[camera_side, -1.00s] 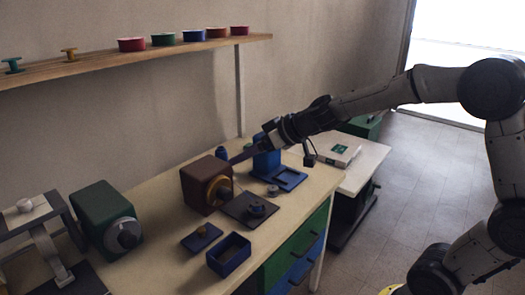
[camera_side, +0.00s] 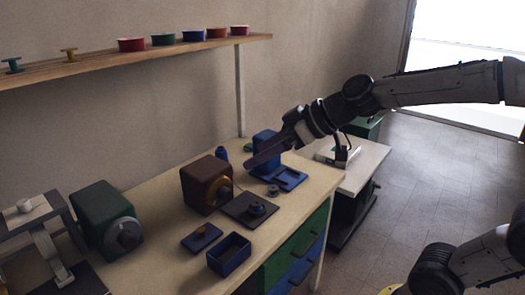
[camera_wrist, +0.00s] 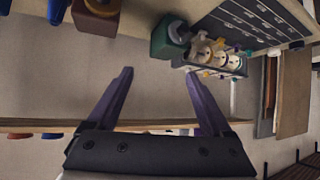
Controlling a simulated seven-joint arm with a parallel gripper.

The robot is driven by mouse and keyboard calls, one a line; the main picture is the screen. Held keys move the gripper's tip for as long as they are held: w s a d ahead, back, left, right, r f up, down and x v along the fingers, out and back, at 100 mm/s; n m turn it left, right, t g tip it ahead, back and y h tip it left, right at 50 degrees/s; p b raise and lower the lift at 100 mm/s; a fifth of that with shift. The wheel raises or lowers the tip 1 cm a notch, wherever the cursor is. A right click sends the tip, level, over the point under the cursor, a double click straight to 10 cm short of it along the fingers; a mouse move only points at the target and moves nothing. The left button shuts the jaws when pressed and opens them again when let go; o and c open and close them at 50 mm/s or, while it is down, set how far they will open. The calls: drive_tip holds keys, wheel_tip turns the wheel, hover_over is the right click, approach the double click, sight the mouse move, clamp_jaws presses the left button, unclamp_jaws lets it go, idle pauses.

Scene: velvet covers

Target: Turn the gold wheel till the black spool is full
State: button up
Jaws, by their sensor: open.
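The gold wheel (camera_side: 221,192) is on the front of a brown box (camera_side: 203,181) on the bench. It looks dark and brownish in the side view; part of it shows at the top edge of the wrist view (camera_wrist: 101,6).
A blue block (camera_side: 266,146) stands behind my fingers, with a blue tray (camera_side: 290,178) beside it. A blue open box (camera_side: 229,254) and a small blue tray (camera_side: 202,237) lie in front. A green box (camera_side: 101,218) stands left. A shelf (camera_side: 100,66) holds several spools.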

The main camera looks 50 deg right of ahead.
wheel_tip(320, 180, up, 2)
drive_tip(key=a+g, duration=0.1)
drive_tip(key=a, duration=0.1)
drive_tip(key=m+g+h, duration=0.4)
drive_tip(key=g, duration=0.5)
hover_over(227, 190)
wheel_tip(227, 190, down, 13)
wheel_tip(227, 190, down, 15)
drive_tip(key=shift+r, duration=0.2)
